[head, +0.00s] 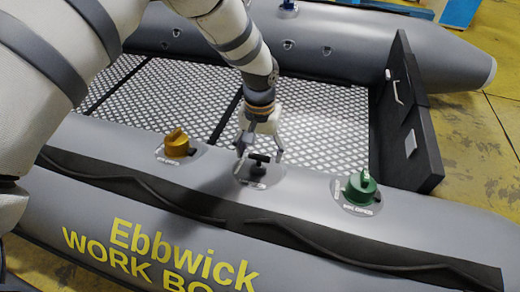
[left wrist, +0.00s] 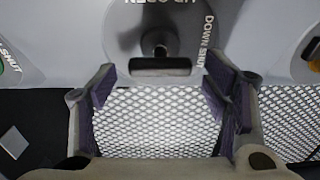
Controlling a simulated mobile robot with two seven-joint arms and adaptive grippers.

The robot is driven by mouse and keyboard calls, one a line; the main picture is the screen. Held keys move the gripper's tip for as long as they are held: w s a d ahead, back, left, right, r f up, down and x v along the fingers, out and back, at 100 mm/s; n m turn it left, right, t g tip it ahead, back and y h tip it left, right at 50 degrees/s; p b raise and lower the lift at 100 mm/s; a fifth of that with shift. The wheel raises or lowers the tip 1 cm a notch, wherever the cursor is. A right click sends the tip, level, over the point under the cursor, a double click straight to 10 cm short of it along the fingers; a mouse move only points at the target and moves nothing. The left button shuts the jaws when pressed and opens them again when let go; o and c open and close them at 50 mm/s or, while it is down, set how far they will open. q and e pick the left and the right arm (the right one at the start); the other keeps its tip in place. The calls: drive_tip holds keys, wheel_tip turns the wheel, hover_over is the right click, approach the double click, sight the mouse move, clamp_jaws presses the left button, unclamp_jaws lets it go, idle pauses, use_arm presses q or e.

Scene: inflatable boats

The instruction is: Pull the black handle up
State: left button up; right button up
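The black handle (head: 259,158) is a short T-shaped bar on a round grey plate on the near tube of the boat. In the left wrist view the handle (left wrist: 160,64) lies across the top middle, beside printed words including "DOWN SHUT". My left gripper (head: 260,152) is open above the handle, pointing down. In the left wrist view its two purple-padded fingers (left wrist: 160,82) stand apart, one to each side of the handle's bar, with gaps between; contact is not seen. My right gripper is not in view.
An orange valve knob (head: 177,143) sits left of the handle and a green one (head: 361,187) right of it, both on the near tube (head: 315,215). The patterned deck (head: 330,130) is clear; a black transom board (head: 410,115) stands at right.

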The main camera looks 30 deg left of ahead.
use_arm(q)
clamp_jaws()
drive_tip(key=r+p, duration=0.2)
drive_tip(key=r, duration=0.1)
drive_tip(key=shift+w+a+r, duration=0.1)
drive_tip(key=shift+w+r, duration=0.05)
drive_tip(key=shift+w, duration=0.25)
drive_tip(key=shift+o, duration=0.8)
unclamp_jaws()
wheel_tip(320, 180, up, 12)
